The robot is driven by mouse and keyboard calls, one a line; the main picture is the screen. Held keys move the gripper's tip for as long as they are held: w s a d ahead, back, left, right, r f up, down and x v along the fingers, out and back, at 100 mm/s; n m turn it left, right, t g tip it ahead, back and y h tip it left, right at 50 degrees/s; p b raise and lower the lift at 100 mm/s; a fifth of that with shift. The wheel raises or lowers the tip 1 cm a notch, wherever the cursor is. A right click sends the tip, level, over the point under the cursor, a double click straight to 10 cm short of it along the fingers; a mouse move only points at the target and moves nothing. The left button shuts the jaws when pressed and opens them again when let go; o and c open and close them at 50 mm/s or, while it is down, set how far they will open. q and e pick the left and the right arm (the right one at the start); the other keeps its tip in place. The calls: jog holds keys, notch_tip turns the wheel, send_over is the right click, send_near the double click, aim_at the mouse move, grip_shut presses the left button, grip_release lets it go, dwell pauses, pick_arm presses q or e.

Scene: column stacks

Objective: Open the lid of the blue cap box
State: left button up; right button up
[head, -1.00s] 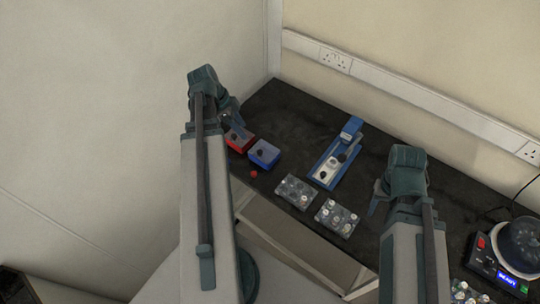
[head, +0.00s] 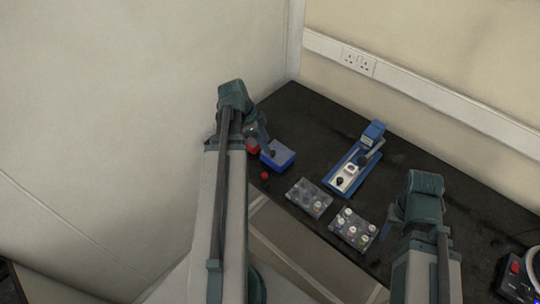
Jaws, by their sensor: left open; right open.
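The blue cap box (head: 281,159) stands on the black table, with a greyish top that looks closed. My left gripper (head: 268,150) is open, pointing down at the box's upper left part, with its fingertips over or close to the lid. I cannot tell whether they touch it, and they partly hide the top.
A small red ball (head: 265,176) lies in front of the blue box. A black device (head: 513,272) is at far right.

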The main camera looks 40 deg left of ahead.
aim_at(278, 150)
pick_arm(q)
jog(key=shift+b+x, duration=1.45)
jog(key=shift+x, duration=0.7)
pick_arm(e)
jog(key=shift+f, duration=1.95)
pick_arm(q)
grip_shut()
